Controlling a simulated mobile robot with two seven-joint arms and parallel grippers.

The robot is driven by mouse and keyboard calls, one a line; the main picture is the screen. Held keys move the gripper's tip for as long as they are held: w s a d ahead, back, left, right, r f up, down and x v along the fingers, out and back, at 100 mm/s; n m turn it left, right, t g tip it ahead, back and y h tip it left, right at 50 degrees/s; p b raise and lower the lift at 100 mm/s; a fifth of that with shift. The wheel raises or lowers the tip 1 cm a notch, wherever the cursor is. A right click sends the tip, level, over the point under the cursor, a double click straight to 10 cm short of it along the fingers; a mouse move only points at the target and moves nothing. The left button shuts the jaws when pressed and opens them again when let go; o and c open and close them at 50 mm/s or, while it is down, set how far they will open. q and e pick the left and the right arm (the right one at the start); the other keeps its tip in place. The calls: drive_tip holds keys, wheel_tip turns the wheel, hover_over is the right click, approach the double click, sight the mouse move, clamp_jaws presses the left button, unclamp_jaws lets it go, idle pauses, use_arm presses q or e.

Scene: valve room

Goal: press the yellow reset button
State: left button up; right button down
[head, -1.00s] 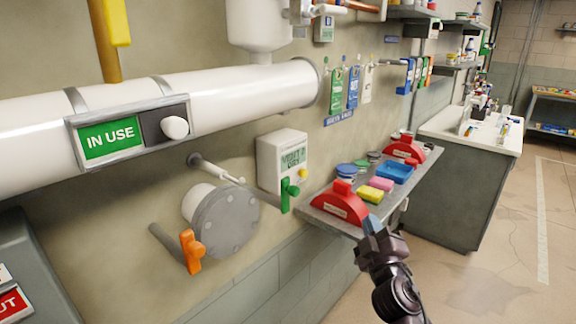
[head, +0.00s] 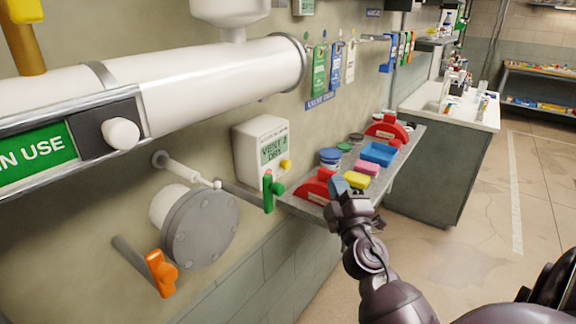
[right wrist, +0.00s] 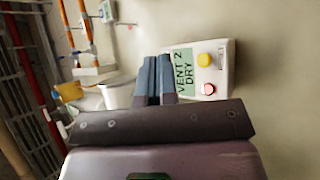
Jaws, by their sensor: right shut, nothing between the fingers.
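The yellow button (head: 285,164) sits on the front of a white wall box (head: 249,150) labelled "VENT 2 DRY". In the right wrist view the yellow button (right wrist: 204,60) shows beside a red button (right wrist: 208,88) on the same box (right wrist: 227,58), which appears turned sideways. My right gripper (head: 340,186) is shut and empty, over the near part of the shelf, to the right of and below the button in the head view. Its blue-grey fingertips (right wrist: 155,78) point toward the wall, left of the button in the right wrist view, apart from it. My left gripper is not in view.
A green valve handle (head: 270,190) stands just below the box. The shelf (head: 408,155) holds red lockout holders (head: 387,128), a blue tray (head: 379,153) and yellow (head: 357,180) and pink blocks. An orange handle (head: 161,273) and grey flange (head: 203,228) are lower left.

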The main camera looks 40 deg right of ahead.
drive_tip(key=shift+w, duration=0.15)
drive_tip(key=w+a, duration=0.2)
drive_tip(key=w, duration=0.6)
drive_tip(key=shift+a, duration=0.25)
drive_tip(key=shift+w, duration=0.2)
idle(1.8)
drive_tip(key=shift+w+a, duration=0.1)
drive_tip(key=shift+w, duration=0.2)
drive_tip(key=shift+w+a, duration=0.15)
drive_tip(key=shift+w, duration=0.3)
idle(0.9)
drive_tip(key=shift+s, duration=0.15)
drive_tip(key=shift+s+d, duration=0.25)
drive_tip(key=shift+s, duration=0.45)
drive_tip(key=shift+s+d, duration=0.25)
drive_tip(key=shift+s, duration=0.55)
drive_tip(key=shift+s+d, duration=0.2)
drive_tip(key=shift+s, duration=0.65)
drive_tip(key=shift+s+d, duration=0.25)
drive_tip(key=shift+s, duration=0.55)
